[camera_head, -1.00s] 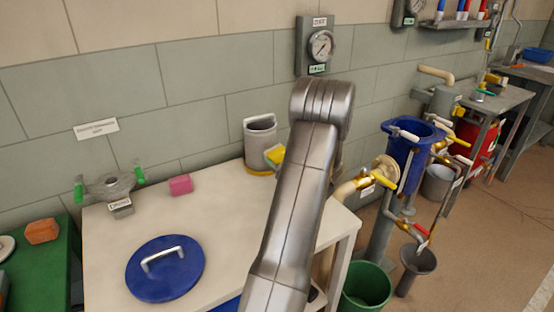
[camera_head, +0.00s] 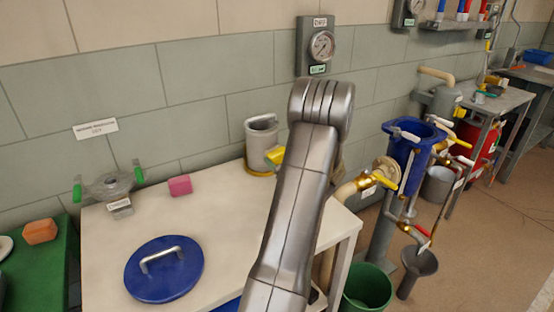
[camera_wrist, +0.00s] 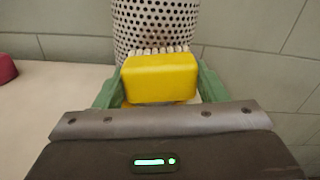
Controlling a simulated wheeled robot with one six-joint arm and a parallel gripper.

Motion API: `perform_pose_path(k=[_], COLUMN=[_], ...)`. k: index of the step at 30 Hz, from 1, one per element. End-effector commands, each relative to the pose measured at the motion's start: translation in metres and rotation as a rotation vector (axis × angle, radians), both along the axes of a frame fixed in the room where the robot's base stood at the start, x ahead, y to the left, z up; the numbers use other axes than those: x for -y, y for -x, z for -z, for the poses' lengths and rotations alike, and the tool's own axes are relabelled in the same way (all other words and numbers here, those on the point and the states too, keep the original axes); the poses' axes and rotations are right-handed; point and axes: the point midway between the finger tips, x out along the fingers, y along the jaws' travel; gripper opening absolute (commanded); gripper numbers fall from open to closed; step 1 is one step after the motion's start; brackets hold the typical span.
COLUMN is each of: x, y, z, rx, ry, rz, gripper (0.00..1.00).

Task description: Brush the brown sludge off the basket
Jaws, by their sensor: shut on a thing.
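The basket (camera_wrist: 152,25) is a pale upright cylinder with dark round holes, at the top of the wrist view. In the head view the basket (camera_head: 262,135) stands at the back of the white table, with a yellow-brown band around its foot. My gripper (camera_wrist: 160,78) is shut on a yellow brush (camera_wrist: 158,76), its green fingers on either side. The pale bristles point at the basket's lower wall and appear to meet it; contact is hard to tell. The brush (camera_head: 275,154) also shows beside the basket in the head view. My arm hides the gripper there. The brush hides the basket's lower front.
The white table (camera_head: 225,225) holds a blue lid (camera_head: 164,268), a pink block (camera_head: 180,185) and a grey fitting with green handles (camera_head: 112,188). A wall gauge (camera_head: 321,45) hangs behind my arm. Pipework with a yellow-handled valve (camera_head: 382,180) stands to the right.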

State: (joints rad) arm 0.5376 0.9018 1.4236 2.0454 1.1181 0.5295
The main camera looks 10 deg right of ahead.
Motion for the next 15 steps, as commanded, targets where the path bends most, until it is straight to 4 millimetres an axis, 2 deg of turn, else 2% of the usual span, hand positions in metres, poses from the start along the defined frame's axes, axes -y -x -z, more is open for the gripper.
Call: perform_pose_path(k=[5, 15], x=[0.001, 0.013], y=[0.002, 0.032], z=[0.0, 0.001], rx=[0.0, 0.0], ry=[0.0, 0.0], rz=[0.001, 0.002], gripper=[0.47, 0.47])
